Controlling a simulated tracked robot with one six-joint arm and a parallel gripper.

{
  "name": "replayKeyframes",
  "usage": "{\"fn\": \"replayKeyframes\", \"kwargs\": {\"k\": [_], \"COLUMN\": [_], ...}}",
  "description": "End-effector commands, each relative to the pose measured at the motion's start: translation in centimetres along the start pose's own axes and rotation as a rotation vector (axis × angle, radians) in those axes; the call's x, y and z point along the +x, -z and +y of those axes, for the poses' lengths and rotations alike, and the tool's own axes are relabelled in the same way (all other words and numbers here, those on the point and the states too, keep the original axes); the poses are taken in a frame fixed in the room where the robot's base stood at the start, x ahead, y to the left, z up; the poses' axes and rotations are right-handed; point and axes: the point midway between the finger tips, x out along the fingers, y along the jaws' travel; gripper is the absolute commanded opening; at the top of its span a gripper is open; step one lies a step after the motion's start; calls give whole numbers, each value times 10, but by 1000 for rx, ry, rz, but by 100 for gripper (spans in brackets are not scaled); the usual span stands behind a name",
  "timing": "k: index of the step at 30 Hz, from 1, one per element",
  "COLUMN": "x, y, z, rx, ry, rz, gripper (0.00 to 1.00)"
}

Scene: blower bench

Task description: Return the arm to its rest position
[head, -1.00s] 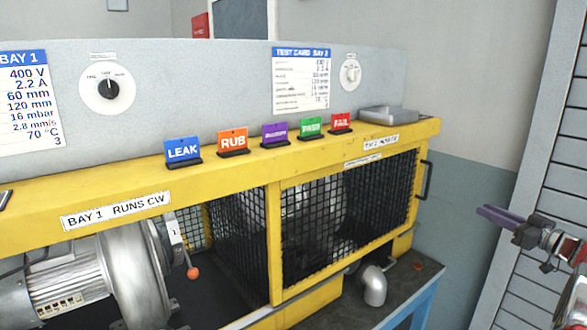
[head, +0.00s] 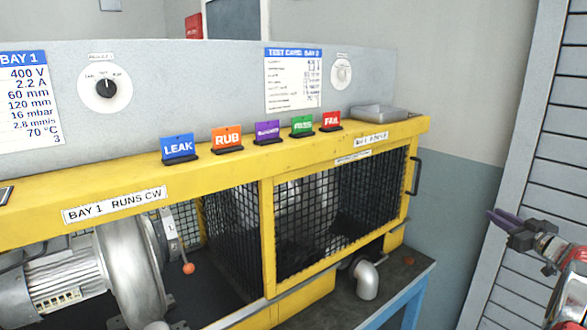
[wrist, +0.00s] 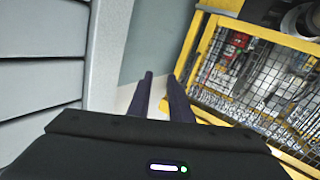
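My gripper (head: 496,217) is at the right of the head view, in the air to the right of the bench and in front of the grey slatted panel. Its two dark purple fingers point left in that view. In the wrist view the fingers (wrist: 160,78) stand apart with a gap between them, and nothing is held there. The red and grey wrist part of my arm shows at the right edge of the head view.
The yellow-framed bench (head: 225,195) with mesh guards fills the left and middle. Coloured tags, such as the LEAK tag (head: 178,148), and a grey tray (head: 378,112) stand on its ledge. The grey slatted panel (head: 545,180) is close behind my gripper.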

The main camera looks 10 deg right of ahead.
Motion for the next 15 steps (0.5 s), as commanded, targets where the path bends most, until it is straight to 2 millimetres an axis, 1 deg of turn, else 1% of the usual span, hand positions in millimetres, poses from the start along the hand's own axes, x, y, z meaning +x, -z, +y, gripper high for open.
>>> {"fn": "replayKeyframes", "kwargs": {"k": [1, 3, 7, 9, 11, 15], "x": [-2, -7, -20, -27, -34, -49], "y": [-12, -24, -41, -47, -51, -56], "z": [9, 23, 44, 49, 50, 41], "rx": [1, -3, -8, -9, -7, 3], "ry": [-49, -130, -277, -346, -399, -503], "rz": [-23, -60, -142, -192, -237, -350], "gripper": [19, 19, 19, 19, 19, 19]}}
